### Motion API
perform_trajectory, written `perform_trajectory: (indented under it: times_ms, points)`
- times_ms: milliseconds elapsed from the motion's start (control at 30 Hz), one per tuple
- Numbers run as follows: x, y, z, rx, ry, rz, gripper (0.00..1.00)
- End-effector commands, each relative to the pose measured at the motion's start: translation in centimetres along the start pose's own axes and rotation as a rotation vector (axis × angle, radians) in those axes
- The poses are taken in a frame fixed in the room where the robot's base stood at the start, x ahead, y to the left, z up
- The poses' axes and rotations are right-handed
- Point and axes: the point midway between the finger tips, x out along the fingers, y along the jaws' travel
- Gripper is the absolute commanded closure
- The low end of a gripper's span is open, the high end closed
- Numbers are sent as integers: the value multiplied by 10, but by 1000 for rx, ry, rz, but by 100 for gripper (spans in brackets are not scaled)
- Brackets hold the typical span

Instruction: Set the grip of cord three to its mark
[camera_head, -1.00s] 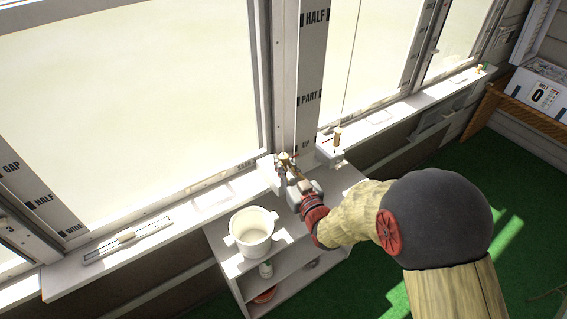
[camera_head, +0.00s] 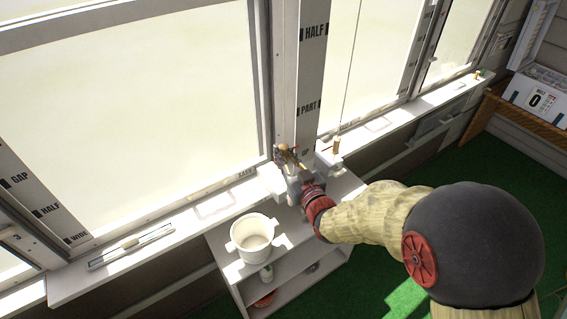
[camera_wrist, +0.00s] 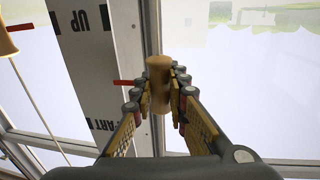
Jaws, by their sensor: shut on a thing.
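My gripper (camera_wrist: 159,88) is shut on a wooden grip (camera_wrist: 159,70), whose top stands between the fingers in the wrist view. In the head view my gripper (camera_head: 291,168) is at the foot of the marked board, and the held grip (camera_head: 288,154) is partly hidden. The white board (camera_wrist: 88,70) carries the words UP and PART; a red pointer (camera_wrist: 130,82) lies across its edge between them, beside the held grip. In the head view the board (camera_head: 312,70) also reads HALF. No cord number is readable on the held grip.
A second wooden grip (camera_head: 336,146) hangs on a cord just right of the board; it also shows in the wrist view (camera_wrist: 6,42). A white bucket (camera_head: 240,247) stands on a shelf unit (camera_head: 222,254) below. The window sill (camera_head: 150,228) runs along both sides.

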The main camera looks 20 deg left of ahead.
Motion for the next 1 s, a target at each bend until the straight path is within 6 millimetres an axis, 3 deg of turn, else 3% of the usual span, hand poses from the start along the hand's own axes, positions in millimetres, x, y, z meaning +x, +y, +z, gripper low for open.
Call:
perform_trajectory:
  times_ms: [33,500,800,1000]
  points:
    - [1,0,-30,-2,12,0,100]
    - [0,0,-199,-3,14,1,100]
    - [0,0,-281,-2,9,1,100]
    - [-1,0,-312,-2,8,0,100]
